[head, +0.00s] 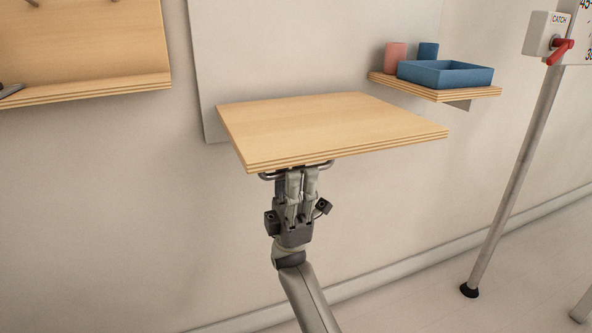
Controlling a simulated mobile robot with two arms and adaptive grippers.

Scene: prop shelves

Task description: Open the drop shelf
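The drop shelf (330,128) is a pale wooden board with a layered edge. It stands out roughly level from a light panel on the wall in the middle of the head view. A grey metal bar handle (267,176) shows below its front edge. My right gripper (301,176) comes up from below, and its fingers are close together on the handle. The fingertips are partly hidden under the board's edge. My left gripper is not in view.
A fixed shelf (478,92) at right holds a blue tray (445,75), a pink cup (395,56) and a blue cup (428,51). A post (515,180) carries a "CATCH" box (541,34) with a red lever (560,50). Another wooden shelf (90,90) is at left.

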